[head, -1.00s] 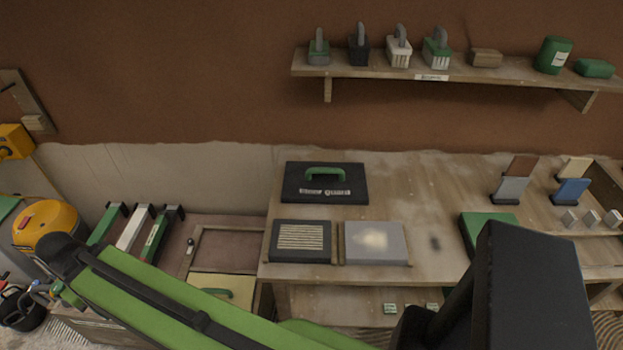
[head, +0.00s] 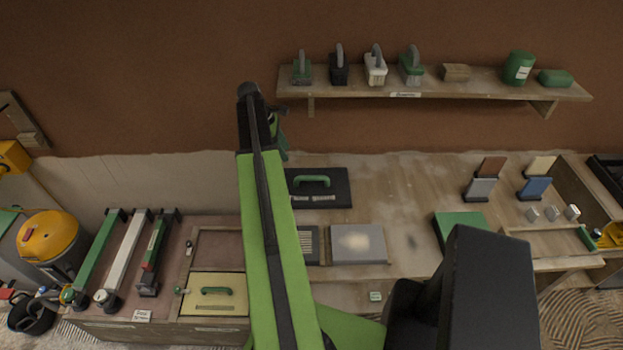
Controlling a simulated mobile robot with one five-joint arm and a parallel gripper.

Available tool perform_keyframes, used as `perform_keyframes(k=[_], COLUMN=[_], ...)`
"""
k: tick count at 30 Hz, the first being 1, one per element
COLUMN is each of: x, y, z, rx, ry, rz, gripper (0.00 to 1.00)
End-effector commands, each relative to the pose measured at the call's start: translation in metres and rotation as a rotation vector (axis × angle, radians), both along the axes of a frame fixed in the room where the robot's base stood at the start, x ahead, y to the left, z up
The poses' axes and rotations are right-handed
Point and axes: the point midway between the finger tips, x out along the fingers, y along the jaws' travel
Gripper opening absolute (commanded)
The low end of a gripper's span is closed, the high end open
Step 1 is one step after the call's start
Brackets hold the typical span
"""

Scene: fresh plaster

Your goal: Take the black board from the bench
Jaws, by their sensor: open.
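The black board (head: 336,184) lies flat on the wooden bench (head: 415,200), near its back left, with a green handle on top and a pale strip of lettering. Its left end is hidden behind my raised green arm. A small dark and green part of my arm shows just above and left of the board, over the wall. I cannot make out my gripper's fingers, and nothing is visibly held.
A grey board (head: 358,245) and a partly hidden dark striped board (head: 311,245) lie in front. A green block (head: 462,227) and small upright boards stand to the right. A shelf (head: 430,84) with tools hangs above. A lower bench (head: 215,250) is at left.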

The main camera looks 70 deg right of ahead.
Motion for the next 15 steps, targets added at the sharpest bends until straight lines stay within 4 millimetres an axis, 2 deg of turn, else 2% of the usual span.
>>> perform_keyframes(k=[1, 3, 8, 11, 15], x=[-0.013, -0.022, -0.024, -0.027, -0.036], y=[-0.011, -0.017, -0.017, -0.018, -0.021], z=[0.006, 0.006, 0.001, -0.012, -0.04], rx=[0.007, 0.012, 0.015, 0.014, 0.013], ry=[0.01, 0.019, 0.021, 0.02, 0.019], rz=[0.002, 0.01, 0.014, 0.013, 0.013], gripper=[0.45, 0.45, 0.45, 0.45, 0.45])
